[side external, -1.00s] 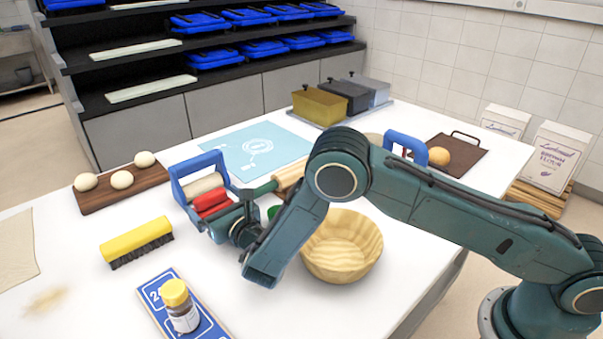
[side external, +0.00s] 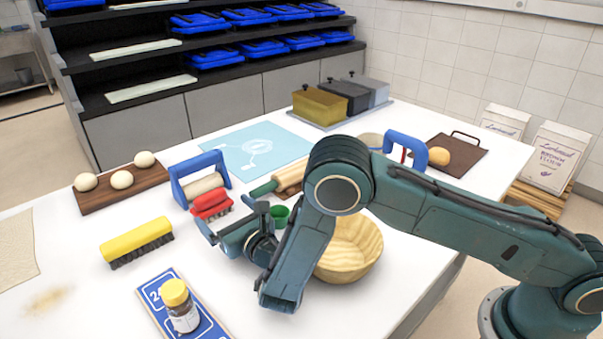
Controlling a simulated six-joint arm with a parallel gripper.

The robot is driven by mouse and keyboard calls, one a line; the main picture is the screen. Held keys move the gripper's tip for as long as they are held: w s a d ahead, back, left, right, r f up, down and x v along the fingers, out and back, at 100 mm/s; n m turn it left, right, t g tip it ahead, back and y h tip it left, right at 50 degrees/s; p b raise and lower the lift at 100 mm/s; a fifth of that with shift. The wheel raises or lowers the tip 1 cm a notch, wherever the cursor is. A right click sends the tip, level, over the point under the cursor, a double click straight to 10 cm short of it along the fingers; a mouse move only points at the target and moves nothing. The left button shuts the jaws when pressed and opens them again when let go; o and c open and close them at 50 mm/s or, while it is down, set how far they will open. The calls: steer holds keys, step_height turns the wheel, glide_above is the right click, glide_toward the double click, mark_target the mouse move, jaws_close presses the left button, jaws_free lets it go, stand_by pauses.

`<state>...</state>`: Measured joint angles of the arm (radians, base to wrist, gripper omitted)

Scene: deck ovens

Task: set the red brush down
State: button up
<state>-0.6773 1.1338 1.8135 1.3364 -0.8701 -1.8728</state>
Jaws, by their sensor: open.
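The red brush (side external: 211,205) stands bristles down on the white table, just in front of a blue arched frame (side external: 200,163) with a pale roll (side external: 204,186) under it. It looks upright. My gripper (side external: 228,221) is open and empty, on the near right side of the brush and close to it. A small gap seems to lie between them, but I cannot tell exactly how wide.
A yellow brush (side external: 136,238) lies left. A green cup (side external: 280,214), rolling pin (side external: 289,180) and wooden bowl (side external: 351,250) crowd the right. A capped jar (side external: 180,307) stands on a blue board (side external: 158,290) in front.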

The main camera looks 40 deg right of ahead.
mark_target(213, 199)
steer(key=shift+o, duration=0.2)
steer(key=shift+r, duration=2.85)
steer(key=shift+w+f, duration=0.25)
steer(key=shift+f, duration=1.05)
steer(key=shift+w+f, duration=0.25)
steer(key=shift+f, duration=1.05)
steer(key=shift+w, duration=0.85)
steer(key=shift+w, duration=2.9)
